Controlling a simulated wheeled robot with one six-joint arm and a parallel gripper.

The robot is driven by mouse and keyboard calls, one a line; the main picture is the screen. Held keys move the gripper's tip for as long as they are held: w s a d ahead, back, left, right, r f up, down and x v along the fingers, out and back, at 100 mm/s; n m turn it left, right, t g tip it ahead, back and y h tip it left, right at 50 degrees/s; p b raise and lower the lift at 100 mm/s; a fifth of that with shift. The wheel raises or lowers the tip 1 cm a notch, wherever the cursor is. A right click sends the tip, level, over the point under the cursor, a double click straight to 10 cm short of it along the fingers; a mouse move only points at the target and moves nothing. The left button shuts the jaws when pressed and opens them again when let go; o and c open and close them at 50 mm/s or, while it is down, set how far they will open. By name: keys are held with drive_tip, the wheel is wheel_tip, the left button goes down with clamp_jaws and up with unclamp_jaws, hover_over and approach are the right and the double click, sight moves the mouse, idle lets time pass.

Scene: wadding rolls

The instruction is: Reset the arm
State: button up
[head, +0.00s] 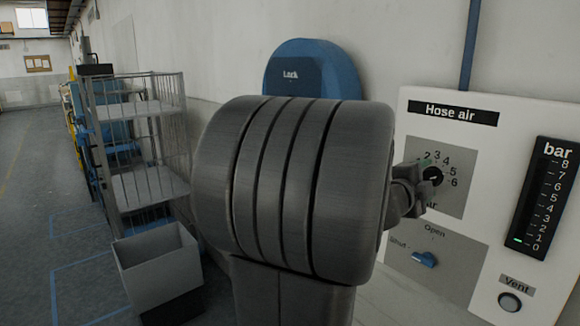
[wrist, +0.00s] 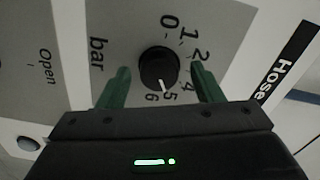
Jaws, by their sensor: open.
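My gripper (wrist: 160,72) is open, with one green finger on each side of the round black knob (wrist: 158,67) in the wrist view. Nothing shows clamped between the fingers; I cannot tell if either touches the knob. The knob's white mark points near the 5 on its scale. In the head view the knob (head: 432,176) is partly behind my gripper (head: 420,176), at the right of my large grey arm link.
The Hose air panel (head: 410,105) also carries a bar gauge (head: 545,195) lit green near the bottom, a blue lever (head: 425,259) lying towards Shut, and a Vent button (head: 509,302). A blue Lock disc (head: 312,70), grey bin (head: 155,260) and wire cage trolley (head: 140,140) stand left.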

drive_tip(key=n+p, duration=0.1)
drive_tip(key=n, duration=0.1)
drive_tip(key=shift+n, duration=0.3)
drive_tip(key=n+p, duration=0.2)
drive_tip(key=n, duration=0.2)
drive_tip(key=n+p, duration=0.2)
drive_tip(key=n, duration=0.3)
drive_tip(key=shift+d+n+p, duration=0.1)
drive_tip(key=shift+n+p, duration=0.2)
drive_tip(key=shift+f+n+p, duration=0.1)
drive_tip(key=shift+n+p, duration=0.3)
drive_tip(key=shift+n, duration=0.7)
